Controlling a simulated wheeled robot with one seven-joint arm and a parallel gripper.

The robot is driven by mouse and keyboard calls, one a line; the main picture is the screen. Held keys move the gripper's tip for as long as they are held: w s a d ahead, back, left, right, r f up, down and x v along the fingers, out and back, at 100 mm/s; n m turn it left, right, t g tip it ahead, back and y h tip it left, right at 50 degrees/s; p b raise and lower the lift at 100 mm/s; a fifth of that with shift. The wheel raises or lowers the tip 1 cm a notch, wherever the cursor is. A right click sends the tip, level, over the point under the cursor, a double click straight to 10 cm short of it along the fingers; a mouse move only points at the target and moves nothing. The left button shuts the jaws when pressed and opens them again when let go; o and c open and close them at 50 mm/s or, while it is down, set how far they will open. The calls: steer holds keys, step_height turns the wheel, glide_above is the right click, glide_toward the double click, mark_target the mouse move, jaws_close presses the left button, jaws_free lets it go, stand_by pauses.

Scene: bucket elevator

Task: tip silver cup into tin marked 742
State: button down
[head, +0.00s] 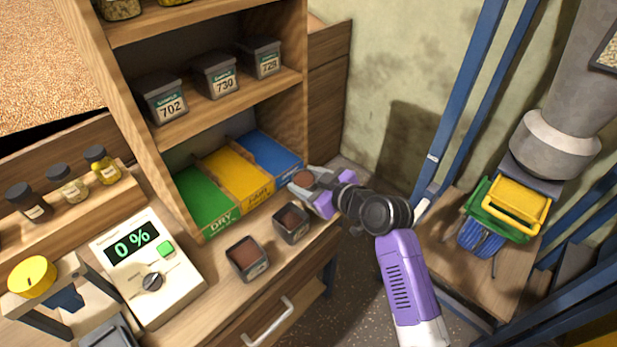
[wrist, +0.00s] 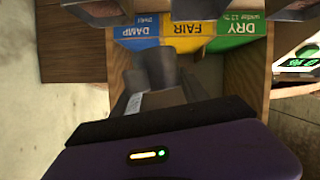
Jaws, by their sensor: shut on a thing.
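My gripper (head: 312,188) is at the right end of the bench, shut on the silver cup (head: 303,180). Brown contents show in the cup's mouth, and it looks about upright. In the wrist view the cup (wrist: 164,68) is a grey cylinder between the fingers, in front of the coloured bins. Two open dark tins with brown contents stand on the bench: one tin (head: 291,222) just below the gripper in the picture, another tin (head: 247,258) further left. Their labels are not readable, and I cannot see 742 on any tin.
Lidded tins marked 702 (head: 165,101), 730 (head: 218,76) and a third (head: 262,57) stand on the shelf. Green DRY (head: 205,201), yellow FAIR (head: 241,175) and blue bins (head: 270,153) lie below. A meter reading 0 % (head: 145,265) is at left. Buckets (head: 510,208) stand right.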

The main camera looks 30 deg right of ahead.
steer(key=shift+s+a+f+b, duration=0.25)
steer(key=shift+a+f+b, duration=0.5)
steer(key=shift+f, duration=0.4)
steer(key=shift+r, duration=0.1)
steer(key=shift+s+a, duration=0.1)
steer(key=shift+a, duration=0.2)
steer(key=shift+n, duration=0.3)
